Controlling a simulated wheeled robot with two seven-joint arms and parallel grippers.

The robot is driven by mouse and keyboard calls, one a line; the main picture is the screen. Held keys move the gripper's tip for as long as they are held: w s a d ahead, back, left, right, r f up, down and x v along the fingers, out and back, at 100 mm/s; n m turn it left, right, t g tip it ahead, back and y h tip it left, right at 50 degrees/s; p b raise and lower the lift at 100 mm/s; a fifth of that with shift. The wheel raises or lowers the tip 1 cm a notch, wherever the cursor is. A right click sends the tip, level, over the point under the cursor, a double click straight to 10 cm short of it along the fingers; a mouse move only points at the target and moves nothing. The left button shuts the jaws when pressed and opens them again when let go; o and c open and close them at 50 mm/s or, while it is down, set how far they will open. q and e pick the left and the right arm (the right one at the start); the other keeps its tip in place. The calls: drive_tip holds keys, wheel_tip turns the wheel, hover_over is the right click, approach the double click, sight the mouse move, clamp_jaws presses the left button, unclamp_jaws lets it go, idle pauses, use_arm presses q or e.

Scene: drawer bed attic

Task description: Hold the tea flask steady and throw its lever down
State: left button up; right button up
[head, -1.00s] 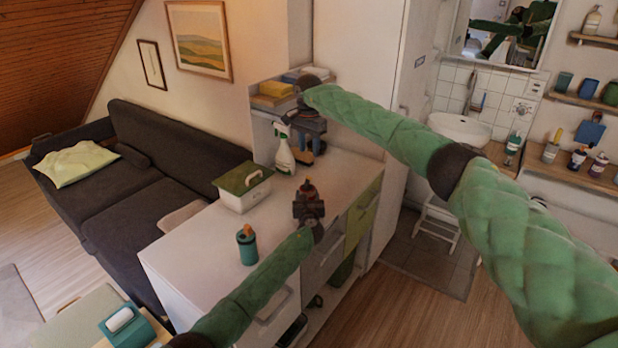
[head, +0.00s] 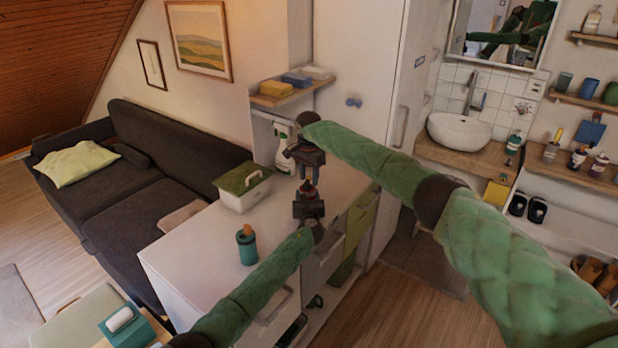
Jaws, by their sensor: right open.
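A small brown-topped thing (head: 307,187), perhaps the tea flask, stands at my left gripper on the white counter. My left gripper (head: 308,203) is at it, low over the counter; its fingers and most of the thing are hidden, so I cannot tell whether it grips. My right gripper (head: 308,174) is open, pointing down just above the brown top. I cannot tell whether they touch. No lever can be made out. A teal container (head: 247,248) with an orange top stands apart, left of my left gripper.
The white counter (head: 190,250) also holds a green-lidded box (head: 243,187) and a spray bottle (head: 283,155) behind my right gripper. A shelf with yellow (head: 276,89) and blue (head: 297,80) blocks is above. The counter's front left is clear.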

drive_tip(key=shift+f, duration=0.25)
clamp_jaws()
drive_tip(key=shift+w+d+f+g+y, duration=0.2)
drive_tip(key=shift+g+y, duration=0.3)
drive_tip(key=shift+w+d+f+g+y, duration=0.15)
drive_tip(key=shift+g+y, duration=0.35)
unclamp_jaws()
drive_tip(key=shift+r, duration=0.15)
drive_tip(key=v, duration=1.1)
drive_tip(key=shift+r, duration=0.3)
